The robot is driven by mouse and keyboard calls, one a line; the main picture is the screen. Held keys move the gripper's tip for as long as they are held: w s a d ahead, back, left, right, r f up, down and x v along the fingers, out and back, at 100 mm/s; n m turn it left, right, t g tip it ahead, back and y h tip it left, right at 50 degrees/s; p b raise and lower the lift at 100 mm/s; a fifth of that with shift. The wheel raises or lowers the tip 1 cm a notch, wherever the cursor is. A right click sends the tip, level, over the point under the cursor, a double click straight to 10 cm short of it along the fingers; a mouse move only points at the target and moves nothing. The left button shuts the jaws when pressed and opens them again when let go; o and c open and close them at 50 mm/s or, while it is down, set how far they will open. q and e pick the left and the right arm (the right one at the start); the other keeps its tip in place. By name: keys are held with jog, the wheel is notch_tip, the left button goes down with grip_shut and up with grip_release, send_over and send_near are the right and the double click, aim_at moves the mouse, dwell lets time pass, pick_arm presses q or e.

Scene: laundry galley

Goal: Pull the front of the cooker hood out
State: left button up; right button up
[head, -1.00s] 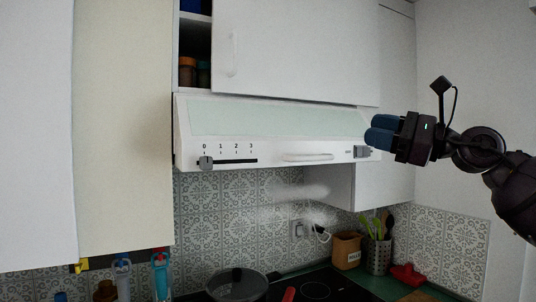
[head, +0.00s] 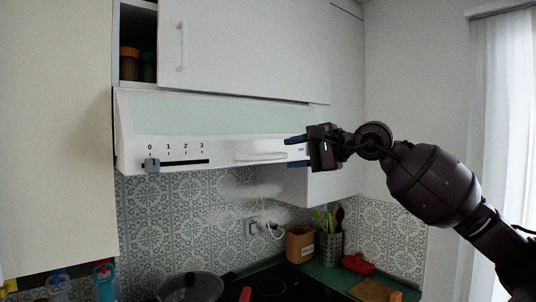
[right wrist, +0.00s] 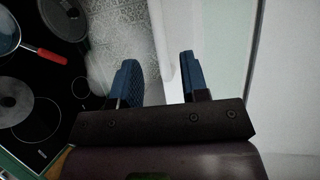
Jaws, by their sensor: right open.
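The cooker hood (head: 225,145) is white with a pale glass panel on its sloping top. Its front carries a bar handle (head: 260,156) and, at the left, a slider knob (head: 152,166) near the 0 mark. My right gripper (head: 292,153) is at the right part of the hood's front, just right of the handle, its blue fingers one above the other. In the right wrist view the gripper (right wrist: 158,68) is open, with nothing clasped; the hood's white front edge (right wrist: 169,60) shows between and beyond the fingers. I cannot tell whether they touch it. My left gripper is out of view.
Wall cupboards (head: 245,50) are above the hood. Below are a hob with a pan (head: 190,288), a utensil holder (head: 331,249), a wooden box (head: 299,244) and a red item (head: 357,264). A tall cabinet (head: 55,130) stands left.

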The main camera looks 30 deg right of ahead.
aim_at(270, 156)
jog(key=p+x, duration=0.1)
jog(key=x, duration=0.5)
jog(key=shift+r+p, duration=0.1)
jog(key=shift+p, duration=0.25)
jog(key=shift+w+a+f, duration=0.2)
jog(key=shift+w+a, duration=0.1)
jog(key=shift+w, duration=0.2)
grip_shut()
